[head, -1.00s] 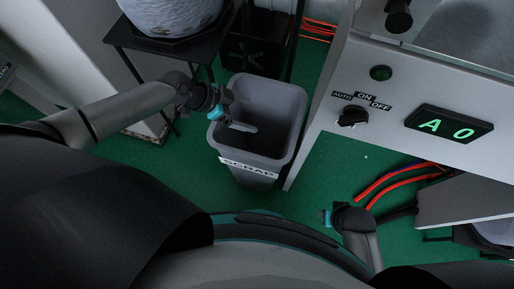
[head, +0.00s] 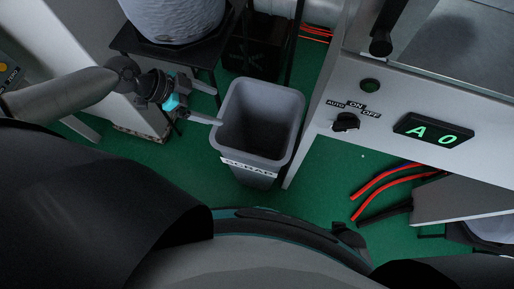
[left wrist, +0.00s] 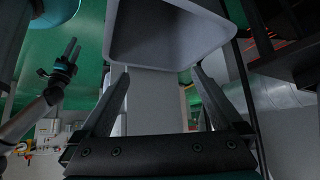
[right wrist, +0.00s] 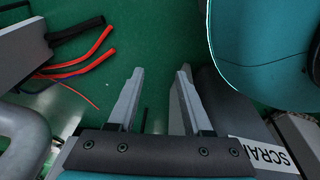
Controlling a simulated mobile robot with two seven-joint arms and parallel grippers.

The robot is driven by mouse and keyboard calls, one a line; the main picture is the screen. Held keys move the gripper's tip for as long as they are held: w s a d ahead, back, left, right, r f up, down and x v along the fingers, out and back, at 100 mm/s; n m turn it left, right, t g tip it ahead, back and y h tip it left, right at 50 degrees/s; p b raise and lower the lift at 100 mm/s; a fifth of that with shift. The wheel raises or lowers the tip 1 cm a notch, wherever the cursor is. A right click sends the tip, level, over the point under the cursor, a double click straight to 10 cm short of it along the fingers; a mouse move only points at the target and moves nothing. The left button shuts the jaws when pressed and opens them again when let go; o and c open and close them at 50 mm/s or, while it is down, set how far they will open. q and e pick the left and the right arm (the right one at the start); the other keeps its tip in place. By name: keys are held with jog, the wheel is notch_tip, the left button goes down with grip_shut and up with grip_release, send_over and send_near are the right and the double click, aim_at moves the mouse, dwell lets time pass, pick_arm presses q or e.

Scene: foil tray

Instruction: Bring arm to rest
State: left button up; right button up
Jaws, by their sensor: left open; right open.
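My left gripper (head: 206,103) is open and empty at the left side of the grey scrap bin (head: 228,112), with one finger close to its rim; I cannot tell if they touch. In the left wrist view its fingers (left wrist: 160,98) stand apart, with the bin (left wrist: 125,40) beyond them. My right gripper (right wrist: 157,85) is open and empty over the green floor in the right wrist view. In the head view the right gripper's fingers are hidden. The inside of the bin that shows looks empty.
A machine with a dial (head: 345,122) and a lit display (head: 433,130) stands at the right. Red hoses (head: 385,178) lie near its foot. A dark stand (head: 150,40) bears a large pale round container (head: 172,18) behind my left gripper. Green floor shows around the bin.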

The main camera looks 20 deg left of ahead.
pick_arm(q)
jog(key=shift+r, duration=0.1)
dwell(0.5)
jog(key=s+a+f+n+t+y+p, duration=0.1)
jog(key=s+a+f+n+y+p, duration=0.65)
jog(key=p, duration=0.45)
jog(key=s+d+f+n+g+p, duration=0.1)
jog(key=s+d+p, duration=0.3)
jog(key=s, duration=0.7)
jog(key=s+d+f+n+g+p, duration=0.1)
jog(key=s+d+f+p, duration=0.3)
jog(key=s, duration=0.7)
jog(key=shift+s+d+f+g, duration=0.2)
jog(key=shift+s+d+g, duration=0.15)
jog(key=shift+d+g, duration=0.5)
pick_arm(e)
jog(key=s+a+r+g, duration=0.1)
jog(key=s+r, duration=1)
jog(key=r, duration=0.4)
jog(key=shift+s+r, duration=0.2)
jog(key=shift+s, duration=0.1)
pick_arm(q)
jog(key=shift+n, duration=0.25)
